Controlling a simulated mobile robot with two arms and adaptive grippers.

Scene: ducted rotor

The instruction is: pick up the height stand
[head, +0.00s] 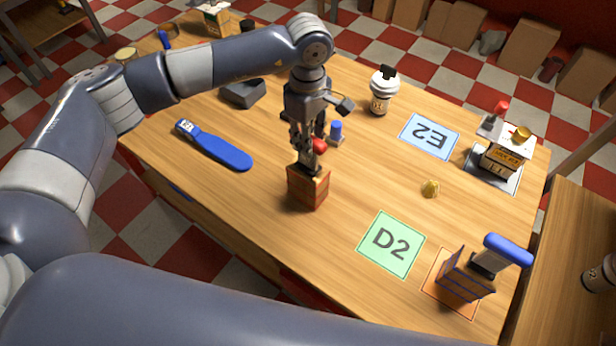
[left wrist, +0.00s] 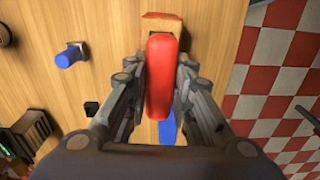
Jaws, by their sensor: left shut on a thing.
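My left gripper (head: 312,148) points down near the table's front edge. It is shut on a red rounded handle (left wrist: 160,75), which shows between its fingers in the left wrist view. Below the fingers in the head view is an orange-brown block (head: 308,188) with a dark stem on top; the handle appears to belong to it. I take this piece to be the height stand. It looks upright. I cannot tell whether its underside touches the table. The fingers hide part of the handle and stem. My right gripper is not in view.
A blue paddle-like tool (head: 213,145) lies left of the block. A blue-topped peg (head: 336,131) stands just behind it. A green D2 mat (head: 391,243) lies bare to the right. Farther right are an orange mat (head: 436,283) with a blue-handled piece (head: 508,250), and a small yellow piece (head: 430,188).

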